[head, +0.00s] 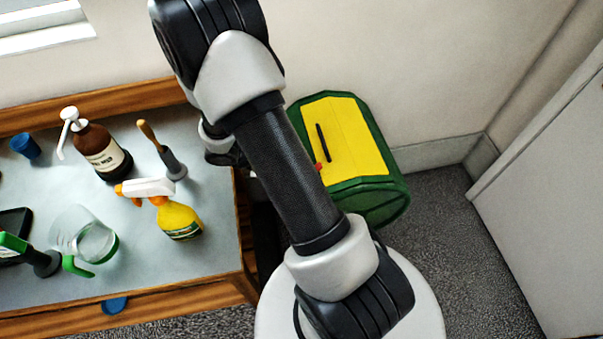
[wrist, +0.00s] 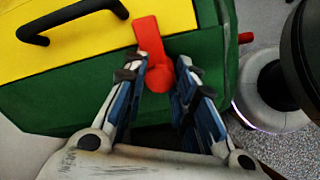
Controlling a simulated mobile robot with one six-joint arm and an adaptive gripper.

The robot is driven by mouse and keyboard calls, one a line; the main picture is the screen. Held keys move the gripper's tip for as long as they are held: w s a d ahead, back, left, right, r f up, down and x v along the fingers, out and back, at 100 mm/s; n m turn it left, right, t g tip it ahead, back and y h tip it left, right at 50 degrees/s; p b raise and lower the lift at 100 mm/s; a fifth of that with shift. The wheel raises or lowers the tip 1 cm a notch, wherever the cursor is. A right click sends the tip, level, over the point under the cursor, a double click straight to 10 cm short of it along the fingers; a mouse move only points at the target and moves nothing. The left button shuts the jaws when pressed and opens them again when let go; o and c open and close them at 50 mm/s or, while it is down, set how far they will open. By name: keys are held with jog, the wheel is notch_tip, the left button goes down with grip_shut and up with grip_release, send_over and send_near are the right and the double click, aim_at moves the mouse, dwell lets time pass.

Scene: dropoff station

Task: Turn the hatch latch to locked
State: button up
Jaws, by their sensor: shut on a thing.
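The green container (head: 375,205) has a yellow hatch lid (head: 360,130) with a black bar handle (head: 323,143). In the wrist view the yellow lid (wrist: 90,22) fills the upper left. The red latch (wrist: 149,38) sits at the lid's front edge, its flat arm reaching up onto the yellow and its rounded knob lower, over the green. My gripper (wrist: 155,72) has its two blue-padded fingers on either side of the red knob and is shut on it. In the head view my arm hides the gripper, and only a speck of red shows beside it.
A grey table (head: 215,255) at left holds a brown pump bottle (head: 97,148), a yellow spray bottle (head: 180,220), a brush (head: 165,155) and a clear jug (head: 88,240). A wall stands behind the container, and a pale cabinet (head: 560,190) is at right. Carpet between them is clear.

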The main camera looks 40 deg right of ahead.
jog(key=o, duration=1.1)
jog(key=v, duration=1.2)
